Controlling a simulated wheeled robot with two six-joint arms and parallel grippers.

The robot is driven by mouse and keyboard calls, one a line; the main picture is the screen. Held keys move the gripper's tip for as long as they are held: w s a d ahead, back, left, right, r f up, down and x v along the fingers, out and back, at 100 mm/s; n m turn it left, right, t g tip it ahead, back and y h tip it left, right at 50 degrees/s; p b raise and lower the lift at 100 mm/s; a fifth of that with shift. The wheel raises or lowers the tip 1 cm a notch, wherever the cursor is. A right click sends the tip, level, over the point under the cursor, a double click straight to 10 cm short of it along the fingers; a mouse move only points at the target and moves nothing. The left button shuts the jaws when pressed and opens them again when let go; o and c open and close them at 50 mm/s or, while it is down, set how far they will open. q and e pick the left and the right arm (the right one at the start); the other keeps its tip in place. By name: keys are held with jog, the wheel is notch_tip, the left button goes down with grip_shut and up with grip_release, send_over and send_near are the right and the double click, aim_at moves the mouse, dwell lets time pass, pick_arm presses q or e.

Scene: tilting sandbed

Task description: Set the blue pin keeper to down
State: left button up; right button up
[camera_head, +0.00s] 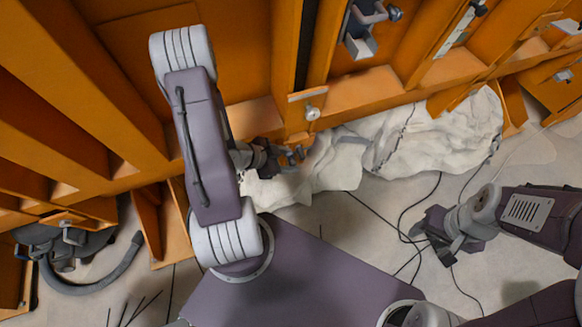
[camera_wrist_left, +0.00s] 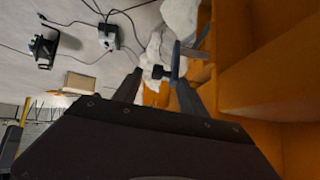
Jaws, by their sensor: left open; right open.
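My left gripper (camera_head: 288,156) is open beside the orange frame, low at its front edge. In the left wrist view the open fingers of the left gripper (camera_wrist_left: 158,82) point at a thin blue-grey bar (camera_wrist_left: 176,62) with a dark knob beside it. The bar stands close to the right finger; I cannot tell if they touch. It may be the blue pin keeper, but its colour and setting are not clear. In the head view the arm and fingers hide most of that spot. My right gripper (camera_head: 432,238) is open and empty above the floor at the right.
A round metal knob (camera_head: 313,113) sits on the orange frame (camera_head: 365,95) above my left gripper. A grey clamp (camera_head: 363,38) hangs higher up. A crumpled whitish sheet-like mass (camera_head: 440,130) lies along the frame's foot. Cables (camera_head: 405,215) cross the floor.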

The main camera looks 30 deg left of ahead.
pick_arm(q)
jog(key=shift+w+d+f+b, duration=0.15)
jog(key=shift+w+f+b, duration=0.2)
jog(key=shift+f+b, duration=0.3)
jog(key=shift+w+r, duration=0.1)
grip_shut()
